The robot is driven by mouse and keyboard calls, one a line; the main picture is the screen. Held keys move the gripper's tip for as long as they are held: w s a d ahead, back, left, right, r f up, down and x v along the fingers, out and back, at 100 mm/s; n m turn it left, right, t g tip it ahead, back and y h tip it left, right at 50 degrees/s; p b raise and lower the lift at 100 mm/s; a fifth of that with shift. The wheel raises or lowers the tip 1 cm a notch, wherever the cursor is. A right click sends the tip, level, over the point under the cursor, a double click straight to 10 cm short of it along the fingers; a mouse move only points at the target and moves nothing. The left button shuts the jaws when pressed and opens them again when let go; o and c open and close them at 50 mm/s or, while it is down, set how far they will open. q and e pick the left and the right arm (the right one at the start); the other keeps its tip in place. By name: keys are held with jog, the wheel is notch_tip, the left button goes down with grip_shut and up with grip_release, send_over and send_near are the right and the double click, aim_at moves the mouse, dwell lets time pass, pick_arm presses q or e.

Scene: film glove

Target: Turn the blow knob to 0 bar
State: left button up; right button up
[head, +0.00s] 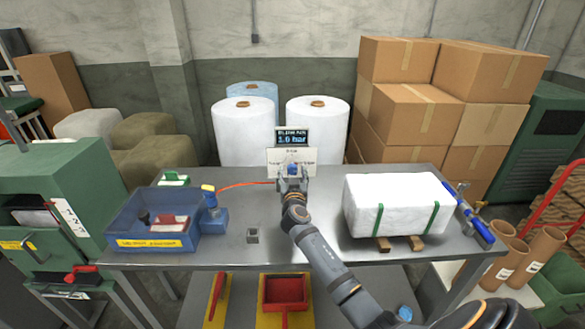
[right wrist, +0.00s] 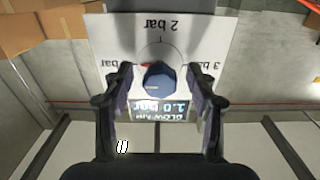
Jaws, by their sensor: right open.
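The blue blow knob (right wrist: 158,80) sits at the centre of a white dial plate (right wrist: 120,35) in the right wrist view, where the plate appears upside down with 2 bar and 3 bar marks. The display (head: 293,137) above the plate reads 1.0 bar in the head view. My right gripper (head: 292,182) is in front of the plate. In the right wrist view its fingers are open, one on each side of the knob; I cannot tell whether they touch it. A small red mark shows beside the knob. The 0 bar mark is hidden. My left gripper is not in view.
A steel table (head: 260,262) carries a blue bin (head: 130,222), a small grey block (head: 252,235) and a white strapped bale (head: 385,205). An orange hose (head: 245,185) runs left from the plate. White film rolls (head: 243,130) and stacked cartons (head: 400,110) stand behind.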

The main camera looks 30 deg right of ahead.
jog(key=shift+w+d+r, duration=0.1)
jog(key=shift+w+d, duration=0.1)
jog(key=shift+w, duration=0.15)
jog(key=shift+w+d, duration=0.1)
jog(key=shift+w, duration=0.05)
jog(key=shift+w+d, duration=0.1)
jog(key=shift+w, duration=0.05)
jog(key=c, duration=1.2)
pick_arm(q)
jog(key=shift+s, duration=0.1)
pick_arm(e)
jog(key=shift+n, duration=0.3)
